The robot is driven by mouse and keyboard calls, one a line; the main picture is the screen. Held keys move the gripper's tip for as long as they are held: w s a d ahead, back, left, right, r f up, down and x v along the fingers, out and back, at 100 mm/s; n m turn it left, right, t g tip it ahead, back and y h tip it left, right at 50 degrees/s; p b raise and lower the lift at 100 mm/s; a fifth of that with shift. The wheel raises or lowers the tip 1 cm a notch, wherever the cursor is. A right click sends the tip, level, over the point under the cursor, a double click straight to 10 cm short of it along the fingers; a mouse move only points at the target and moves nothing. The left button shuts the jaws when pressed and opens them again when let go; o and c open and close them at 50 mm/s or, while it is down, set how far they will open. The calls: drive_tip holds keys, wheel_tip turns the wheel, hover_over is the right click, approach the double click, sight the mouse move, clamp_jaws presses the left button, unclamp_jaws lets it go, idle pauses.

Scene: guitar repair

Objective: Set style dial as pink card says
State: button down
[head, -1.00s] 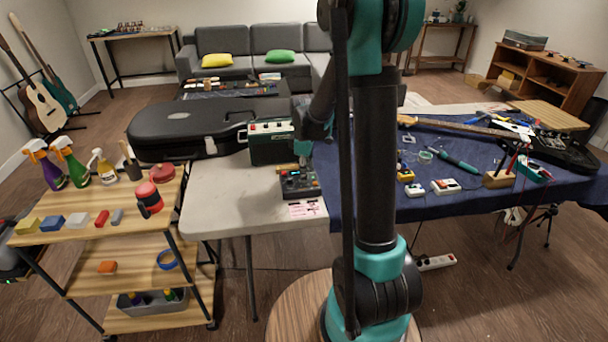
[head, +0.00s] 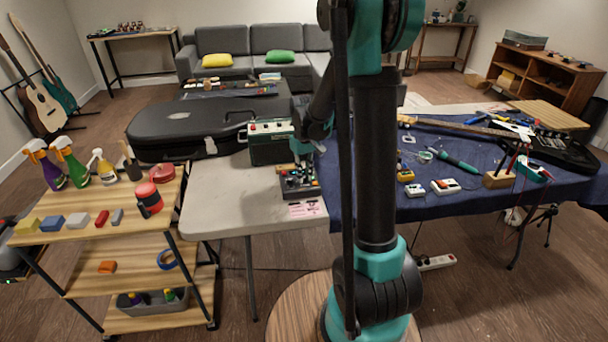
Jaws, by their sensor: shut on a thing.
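A dark multi-effects unit (head: 300,190) with several knobs lies on the grey-white table, in front of a green amplifier. The pink card (head: 307,209) lies flat on the table at the unit's front edge; its print is too small to read. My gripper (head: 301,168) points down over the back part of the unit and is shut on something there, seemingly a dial. The fingertips and the style dial's setting are too small and partly hidden to make out.
The green amplifier (head: 269,141) stands just behind the gripper. A black guitar case (head: 190,128) lies at the back left. The blue-covered bench (head: 440,205) on the right holds tools and small pedals. The light tabletop (head: 225,200) left of the unit is clear.

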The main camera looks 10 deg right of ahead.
drive_tip(key=m, duration=0.6)
drive_tip(key=shift+m, duration=0.4)
idle(0.3)
